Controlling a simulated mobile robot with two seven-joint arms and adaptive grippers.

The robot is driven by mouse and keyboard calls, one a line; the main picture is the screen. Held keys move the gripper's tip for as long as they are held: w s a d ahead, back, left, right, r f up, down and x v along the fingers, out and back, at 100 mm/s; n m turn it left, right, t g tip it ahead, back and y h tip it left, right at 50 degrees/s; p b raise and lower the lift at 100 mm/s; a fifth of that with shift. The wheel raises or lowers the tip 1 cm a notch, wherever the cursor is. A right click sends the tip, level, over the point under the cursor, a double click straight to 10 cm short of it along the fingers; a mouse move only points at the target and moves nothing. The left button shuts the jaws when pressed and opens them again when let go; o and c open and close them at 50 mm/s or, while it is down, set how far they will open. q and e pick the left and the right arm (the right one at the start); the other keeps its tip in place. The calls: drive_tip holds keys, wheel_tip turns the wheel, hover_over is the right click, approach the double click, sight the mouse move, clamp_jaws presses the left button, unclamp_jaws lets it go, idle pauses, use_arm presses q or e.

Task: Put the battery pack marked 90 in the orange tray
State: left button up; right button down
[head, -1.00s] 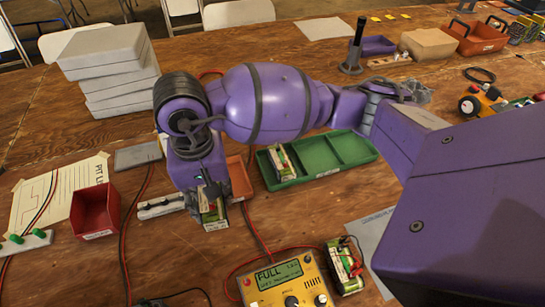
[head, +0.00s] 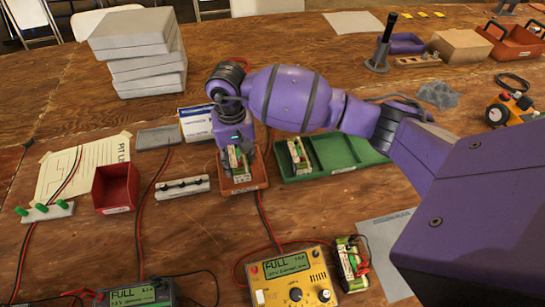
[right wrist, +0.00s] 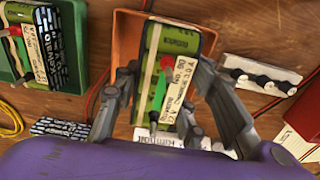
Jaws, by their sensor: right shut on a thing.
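My right gripper (head: 238,158) is shut on a green battery pack (head: 234,161), which it holds at the orange tray (head: 246,186). In the right wrist view the battery pack (right wrist: 183,42) is upright between the fingers (right wrist: 168,80), with a white label, a tan band and red and green leads; its marking is upside down and looks like 90. The orange tray (right wrist: 126,50) surrounds it in that view; whether the pack touches the tray floor is hidden. A second pack (head: 298,154) stands in the left part of the green tray. My left gripper is not in view.
The green tray (head: 345,150) is right of the orange tray. A white rack (head: 182,187) and a red bin (head: 115,188) are left. A yellow charger (head: 292,280) with a pack (head: 351,262) beside it is in front. Red and black cables cross the table.

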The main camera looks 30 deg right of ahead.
sight(238, 151)
drive_tip(key=shift+w+d+f, duration=0.25)
drive_tip(key=shift+w+f, duration=0.3)
drive_tip(key=shift+w, duration=0.05)
drive_tip(key=shift+f, duration=1.45)
drive_tip(key=shift+f, duration=0.15)
drive_tip(key=c, duration=1.1)
unclamp_jaws()
wheel_tip(238, 151, up, 12)
drive_tip(key=shift+r, duration=0.15)
